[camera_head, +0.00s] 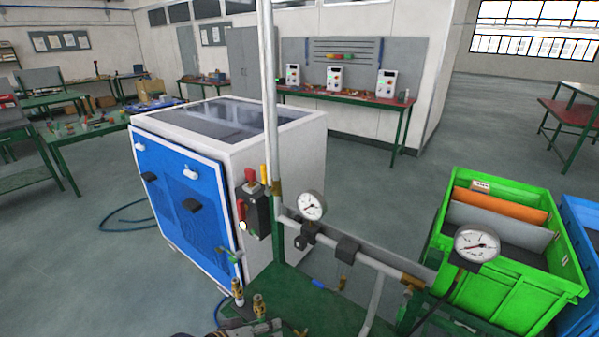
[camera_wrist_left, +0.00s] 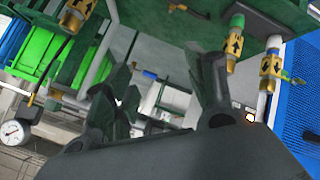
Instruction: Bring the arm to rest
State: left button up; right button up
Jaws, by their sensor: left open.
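My left gripper (camera_wrist_left: 163,72) shows in the left wrist view, its two dark fingers spread apart with nothing held between them. It is tilted, with the green stand, pipes and brass valves (camera_wrist_left: 272,65) beyond it. In the head view only a dark sliver at the bottom edge may be part of my arm. The blue and white generator cabinet (camera_head: 190,205) stands left of the green stand (camera_head: 290,300). A pipe with a pressure gauge (camera_head: 311,205) runs across the stand, and a second gauge (camera_head: 477,243) sits at the right. My right gripper is not seen.
A green crate (camera_head: 520,290) with dividers stands at the right beside a blue crate (camera_head: 580,225). A vertical pole (camera_head: 268,90) rises from the stand. A workbench (camera_head: 345,100) with control boxes is at the back. Open floor (camera_head: 75,255) lies to the left.

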pick_arm(q)
jog(key=s+a+f+m+g+y, duration=0.2)
jog(key=s+a+f+g+y, duration=0.15)
jog(key=s+a+y, duration=0.6)
jog(key=s+a+f+g+h, duration=0.1)
jog(key=a+f, duration=0.1)
jog(key=f, duration=1.4)
jog(key=s+a+f+h, duration=0.2)
jog(key=a+f, duration=0.1)
jog(key=f, duration=1.3)
jog(key=s+a+f, duration=0.2)
jog(key=s+f, duration=0.8)
jog(key=s, duration=0.1)
jog(key=s+a+f+g, duration=0.1)
jog(key=s+a+f, duration=0.2)
jog(key=s+f, duration=0.6)
jog(key=shift+s+f+y, duration=0.35)
jog(key=shift+s+f, duration=0.05)
jog(key=shift+s, duration=0.45)
jog(key=shift+g, duration=0.25)
